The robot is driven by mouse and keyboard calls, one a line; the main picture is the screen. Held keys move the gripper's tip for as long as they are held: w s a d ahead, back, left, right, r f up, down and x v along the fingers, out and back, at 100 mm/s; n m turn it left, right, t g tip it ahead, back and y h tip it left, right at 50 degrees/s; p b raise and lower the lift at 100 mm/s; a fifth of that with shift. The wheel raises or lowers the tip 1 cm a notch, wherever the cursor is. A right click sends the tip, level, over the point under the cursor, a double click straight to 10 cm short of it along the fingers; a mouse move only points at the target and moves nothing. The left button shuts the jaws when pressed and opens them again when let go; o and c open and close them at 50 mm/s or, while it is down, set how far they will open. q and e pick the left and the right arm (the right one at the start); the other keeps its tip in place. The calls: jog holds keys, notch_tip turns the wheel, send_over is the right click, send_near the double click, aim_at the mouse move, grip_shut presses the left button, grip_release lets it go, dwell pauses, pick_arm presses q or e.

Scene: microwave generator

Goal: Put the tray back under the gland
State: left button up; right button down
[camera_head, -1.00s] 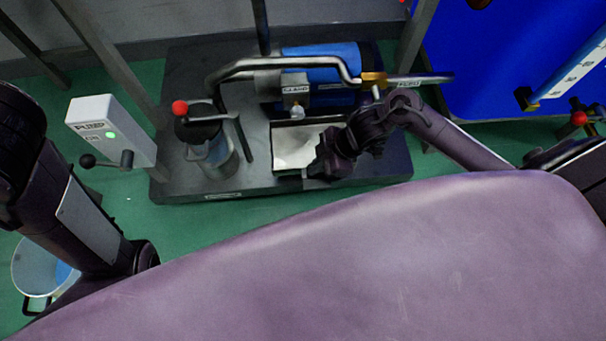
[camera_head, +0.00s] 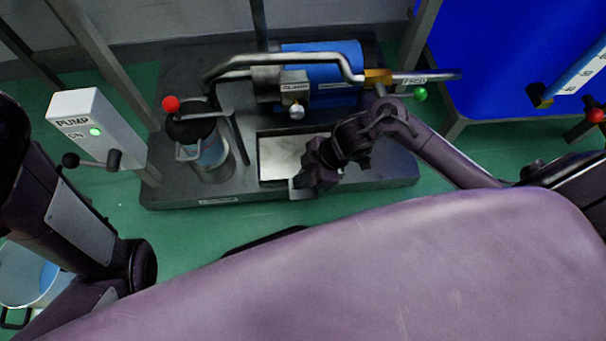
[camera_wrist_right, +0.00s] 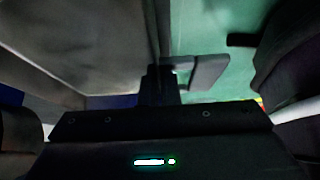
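The tray (camera_head: 280,158) is a pale, shallow metal rectangle lying on the dark plinth, below and in front of the gland (camera_head: 294,88). Its right side is partly hidden by my right arm. My right gripper (camera_head: 303,184) is at the tray's front right corner, beside a small grey tab. In the right wrist view the dark fingers (camera_wrist_right: 160,84) are close together at the grey tab (camera_wrist_right: 208,72), which sticks out over the green floor; the contact itself is dark. My left arm is at the left; its gripper is not visible.
A canister (camera_head: 205,150) with a red-knobbed lever stands left of the tray. A blue-bottomed bucket (camera_head: 30,275) is at lower left. A pipe (camera_head: 290,62) runs above the gland.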

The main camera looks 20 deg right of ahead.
jog(key=c, duration=1.7)
grip_release()
